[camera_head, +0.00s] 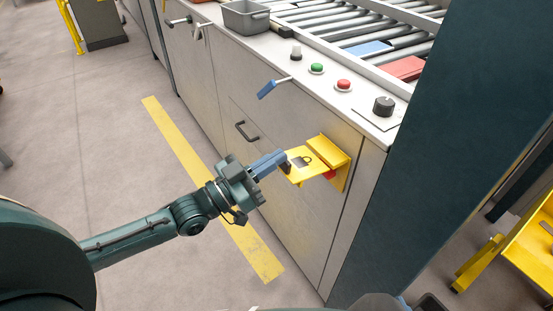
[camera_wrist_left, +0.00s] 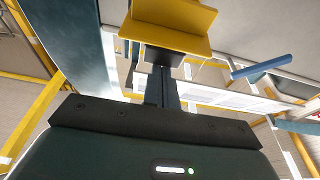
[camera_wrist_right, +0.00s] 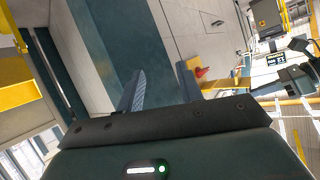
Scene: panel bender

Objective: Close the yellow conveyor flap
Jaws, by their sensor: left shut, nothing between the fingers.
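The yellow flap (camera_head: 306,164), with a dark padlock mark, juts out from the cabinet's front panel. It hangs off a yellow frame (camera_head: 341,155), and a red part (camera_head: 330,174) shows beneath it. My left gripper (camera_head: 284,160) is shut and empty, its fingertips at the outer edge of the flap; I cannot tell whether they touch. In the left wrist view the yellow part (camera_wrist_left: 172,38) lies just beyond the closed fingers (camera_wrist_left: 162,72). My right gripper (camera_wrist_right: 162,82) is open and empty in the right wrist view, well away from the flap (camera_wrist_right: 193,63).
Above the flap, the counter carries a green button (camera_head: 317,68), a red button (camera_head: 344,84), a black knob (camera_head: 384,105) and a grey bin (camera_head: 246,17). A blue-ended lever (camera_head: 268,89) sticks out from the front. A dark green column (camera_head: 440,130) stands at right.

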